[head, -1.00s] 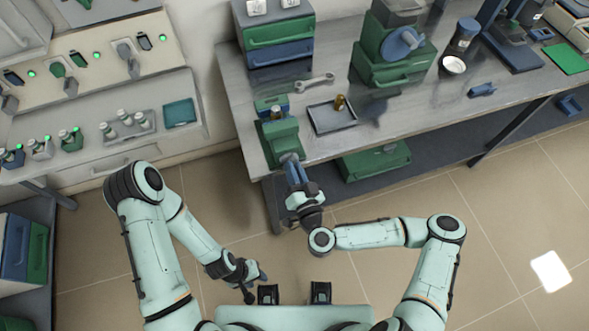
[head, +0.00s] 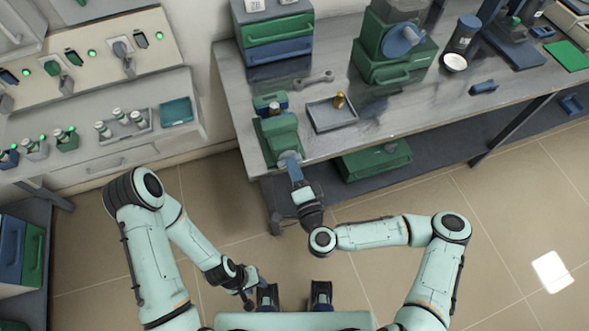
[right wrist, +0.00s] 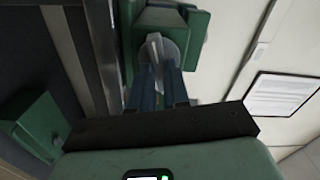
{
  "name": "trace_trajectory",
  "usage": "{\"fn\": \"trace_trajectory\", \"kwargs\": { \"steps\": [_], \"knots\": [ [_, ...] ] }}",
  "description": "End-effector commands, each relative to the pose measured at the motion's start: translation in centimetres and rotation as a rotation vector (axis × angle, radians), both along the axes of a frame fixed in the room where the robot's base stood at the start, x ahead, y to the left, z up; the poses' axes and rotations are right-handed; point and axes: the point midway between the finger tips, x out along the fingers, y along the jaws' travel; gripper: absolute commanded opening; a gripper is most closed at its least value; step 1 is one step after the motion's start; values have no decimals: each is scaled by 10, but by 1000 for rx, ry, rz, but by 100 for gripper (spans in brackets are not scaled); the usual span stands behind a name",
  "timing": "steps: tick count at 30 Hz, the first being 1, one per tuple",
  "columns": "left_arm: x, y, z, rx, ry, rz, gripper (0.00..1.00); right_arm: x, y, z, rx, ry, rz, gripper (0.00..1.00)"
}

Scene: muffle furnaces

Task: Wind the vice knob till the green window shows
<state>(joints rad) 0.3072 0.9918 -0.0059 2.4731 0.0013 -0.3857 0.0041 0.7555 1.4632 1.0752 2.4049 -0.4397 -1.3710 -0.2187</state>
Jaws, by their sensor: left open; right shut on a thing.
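The green vice (head: 279,135) stands at the near left corner of the steel bench in the head view. Its grey knob (head: 289,157) faces the bench's front edge. My right gripper (head: 292,166) is shut on this knob from the front. In the right wrist view, the blue fingers (right wrist: 157,84) sit on either side of the knob's grey grip (right wrist: 154,50), with the green vice body (right wrist: 173,18) behind. I cannot make out a green window in either view. My left gripper (head: 255,288) is low, in front of my body, apart from the vice and empty.
A grey tray (head: 333,125) with a brass piece (head: 340,100) and a spanner (head: 314,79) lie close to the vice. Open floor (head: 235,190) lies left of the bench leg.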

Motion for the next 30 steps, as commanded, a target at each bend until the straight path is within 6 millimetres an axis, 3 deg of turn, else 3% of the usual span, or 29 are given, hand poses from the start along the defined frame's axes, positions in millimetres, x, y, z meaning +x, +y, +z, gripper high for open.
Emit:
{"fn": "trace_trajectory", "kwargs": {
  "steps": [30],
  "knots": [
    [-8, 0, -22, 0, 9, 0, 43, 1, 0, -3, 924, 294, 0, 0]
  ]
}}
